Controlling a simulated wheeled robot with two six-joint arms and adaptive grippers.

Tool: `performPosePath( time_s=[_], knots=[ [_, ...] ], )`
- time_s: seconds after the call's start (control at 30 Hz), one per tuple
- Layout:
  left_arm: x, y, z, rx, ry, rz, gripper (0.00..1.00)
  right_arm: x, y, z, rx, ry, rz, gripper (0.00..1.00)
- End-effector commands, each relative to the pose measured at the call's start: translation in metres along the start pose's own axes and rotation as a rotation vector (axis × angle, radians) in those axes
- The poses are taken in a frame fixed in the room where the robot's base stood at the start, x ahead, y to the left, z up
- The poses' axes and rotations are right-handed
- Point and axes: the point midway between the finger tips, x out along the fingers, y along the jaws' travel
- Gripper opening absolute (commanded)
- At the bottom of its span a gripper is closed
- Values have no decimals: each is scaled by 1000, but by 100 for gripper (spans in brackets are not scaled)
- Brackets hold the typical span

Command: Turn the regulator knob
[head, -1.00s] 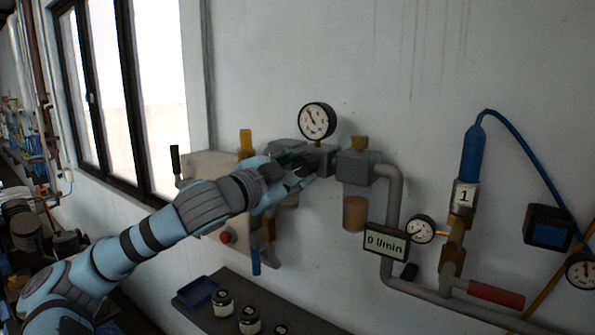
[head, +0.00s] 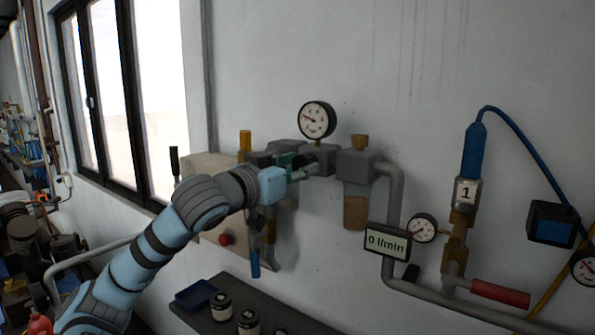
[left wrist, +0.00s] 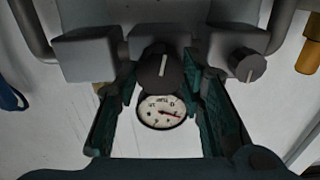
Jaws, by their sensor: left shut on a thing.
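The regulator knob (left wrist: 158,70) is dark and round with a white mark on its face, seen in the left wrist view. My left gripper (left wrist: 161,82) has its green-padded fingers on either side of it and is shut on it. In the head view my left gripper (head: 299,167) reaches in from the left to the grey regulator block, and its fingers mostly hide the knob. The round white pressure gauge (head: 317,120) sits on top of the regulator; its needle points left and slightly up. It also shows in the left wrist view (left wrist: 162,110). My right gripper is not in view.
A second grey knob (left wrist: 248,64) sits beside the regulator. A filter block (head: 358,166) with a brown bowl stands right of it, then a flow display (head: 387,242) reading 0 l/min. A dark shelf (head: 270,317) with jars lies below.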

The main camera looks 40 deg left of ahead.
Motion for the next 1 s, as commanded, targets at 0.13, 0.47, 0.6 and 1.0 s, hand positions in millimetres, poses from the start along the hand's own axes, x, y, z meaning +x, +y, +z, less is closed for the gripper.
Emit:
performPosePath(
  time_s=[0.13, 0.47, 0.6, 1.0],
  knots=[
    [0, 1, 3, -37, -8, 3, 8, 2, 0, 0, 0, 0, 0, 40],
    [0, 1, 3, -53, -10, 2, 8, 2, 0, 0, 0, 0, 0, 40],
    [0, 1, 4, -53, -10, 2, 8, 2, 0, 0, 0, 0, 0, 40],
    [0, 0, 1, -50, -4, 1, 56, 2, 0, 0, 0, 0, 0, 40]
  ],
)
